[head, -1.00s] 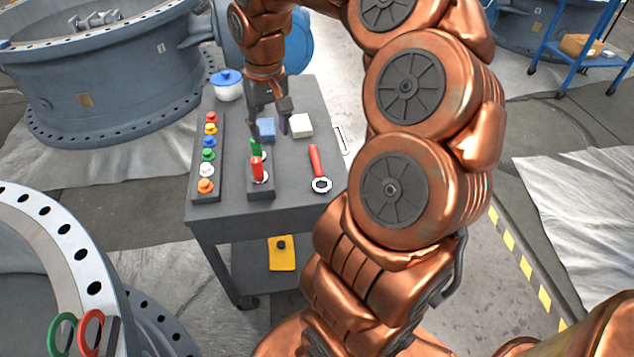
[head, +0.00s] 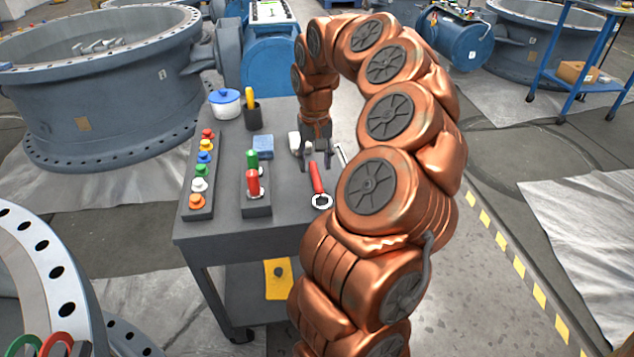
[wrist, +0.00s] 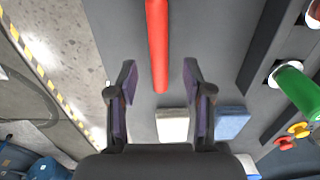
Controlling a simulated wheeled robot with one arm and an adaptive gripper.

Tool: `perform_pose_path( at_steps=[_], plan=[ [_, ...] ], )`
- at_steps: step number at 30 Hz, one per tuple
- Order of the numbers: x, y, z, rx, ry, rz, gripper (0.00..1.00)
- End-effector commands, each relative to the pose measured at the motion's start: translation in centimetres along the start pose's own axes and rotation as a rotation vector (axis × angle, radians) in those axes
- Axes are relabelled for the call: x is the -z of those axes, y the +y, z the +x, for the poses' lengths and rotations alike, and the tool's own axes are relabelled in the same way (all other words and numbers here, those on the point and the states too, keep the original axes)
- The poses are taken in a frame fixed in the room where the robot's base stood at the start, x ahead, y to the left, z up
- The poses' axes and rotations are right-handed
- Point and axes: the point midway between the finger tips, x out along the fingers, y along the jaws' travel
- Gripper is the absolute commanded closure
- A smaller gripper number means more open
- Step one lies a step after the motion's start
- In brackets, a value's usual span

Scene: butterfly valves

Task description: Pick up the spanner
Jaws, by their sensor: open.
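The spanner (head: 317,180) has a red handle and a pale ring end and lies on the grey cart top (head: 235,222), near its right side. In the wrist view its red handle (wrist: 158,45) runs down from the top edge toward the gap between my fingers; the ring end is out of that view. My gripper (head: 317,160) is over the far end of the handle in the head view. In the wrist view my gripper (wrist: 159,82) is open and empty, with the handle's end between the fingertip lines. The height of the fingers above the cart is hard to tell.
A holder with green (head: 252,160) and red (head: 253,184) handles stands left of the spanner. A rack of coloured knobs (head: 202,172) lies farther left. A blue block (head: 263,146) and a white block (wrist: 172,125) sit close to the fingers.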

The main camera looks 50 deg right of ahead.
Motion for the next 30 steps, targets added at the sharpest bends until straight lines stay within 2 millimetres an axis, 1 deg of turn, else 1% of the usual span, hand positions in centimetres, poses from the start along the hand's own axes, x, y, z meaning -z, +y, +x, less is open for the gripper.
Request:
perform_pose_path(
  at_steps=[1,6,9,14,17,27,29,30],
  plan=[
    [0.1,0.0,0.9,0.000,-0.003,-0.001,0.50],
    [0.1,0.1,3.0,0.000,-0.004,0.001,0.50],
    [0.2,0.1,3.4,0.000,-0.001,0.001,0.50],
    [0.2,0.1,3.3,-0.001,0.000,0.001,0.50],
    [0.2,0.1,3.3,-0.001,0.000,0.000,0.58],
    [0.2,0.1,3.3,0.000,0.000,0.000,0.93],
    [0.2,0.1,3.3,-0.001,0.000,0.000,1.00],
    [0.2,0.1,3.3,-0.001,0.000,0.000,1.00]
  ],
)
